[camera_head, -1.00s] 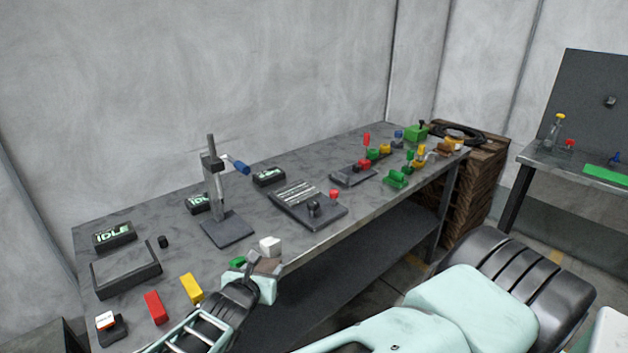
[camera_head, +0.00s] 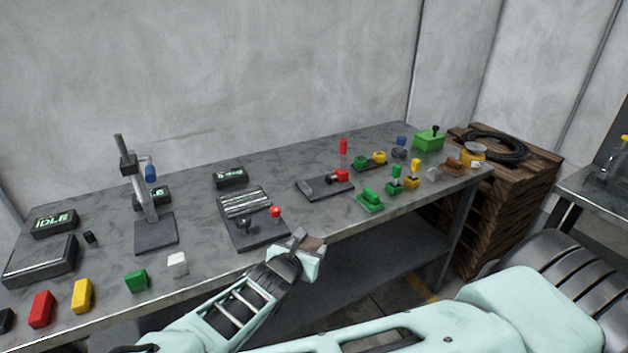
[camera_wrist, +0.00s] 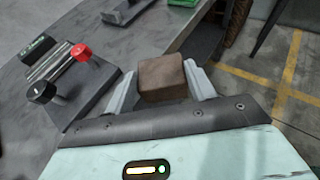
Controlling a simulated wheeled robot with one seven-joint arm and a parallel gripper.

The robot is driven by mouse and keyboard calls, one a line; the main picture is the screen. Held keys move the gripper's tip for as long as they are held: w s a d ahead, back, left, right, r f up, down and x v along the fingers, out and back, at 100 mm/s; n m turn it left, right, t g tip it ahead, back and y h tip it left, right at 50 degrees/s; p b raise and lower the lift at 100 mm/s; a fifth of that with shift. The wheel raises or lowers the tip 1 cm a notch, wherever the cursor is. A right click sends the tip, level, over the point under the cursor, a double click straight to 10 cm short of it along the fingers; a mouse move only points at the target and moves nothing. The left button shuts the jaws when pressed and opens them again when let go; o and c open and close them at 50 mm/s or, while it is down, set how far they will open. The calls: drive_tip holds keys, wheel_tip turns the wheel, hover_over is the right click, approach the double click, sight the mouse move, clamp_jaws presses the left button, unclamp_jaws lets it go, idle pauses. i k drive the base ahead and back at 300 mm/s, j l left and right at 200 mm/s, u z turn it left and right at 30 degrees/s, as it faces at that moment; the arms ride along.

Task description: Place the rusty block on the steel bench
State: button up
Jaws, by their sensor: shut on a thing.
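The rusty block is a brown cube (camera_wrist: 162,79) held between the two fingers of my gripper (camera_wrist: 165,90) in the wrist view. In the head view my gripper (camera_head: 307,250) is shut on this block (camera_head: 312,243), just off the front edge of the long steel bench (camera_head: 320,222). In the wrist view the bench top (camera_wrist: 100,30) lies to the left of the block and the floor to the right. A second metal bench (camera_head: 597,190) shows partly at the right edge of the head view.
Red (camera_head: 41,309), yellow (camera_head: 82,296), green (camera_head: 136,281) and white (camera_head: 177,264) blocks line the bench's front left. A fixture with a red knob (camera_head: 275,212) stands near my gripper. Several coloured parts crowd the right end. A wooden crate stack (camera_head: 497,215) stands beyond it.

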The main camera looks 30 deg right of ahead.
sight(338, 214)
drive_tip(key=l, duration=1.05)
drive_tip(key=k+l, duration=0.1)
drive_tip(key=l, duration=0.95)
drive_tip(key=i+l, duration=0.15)
drive_tip(key=i, duration=0.25)
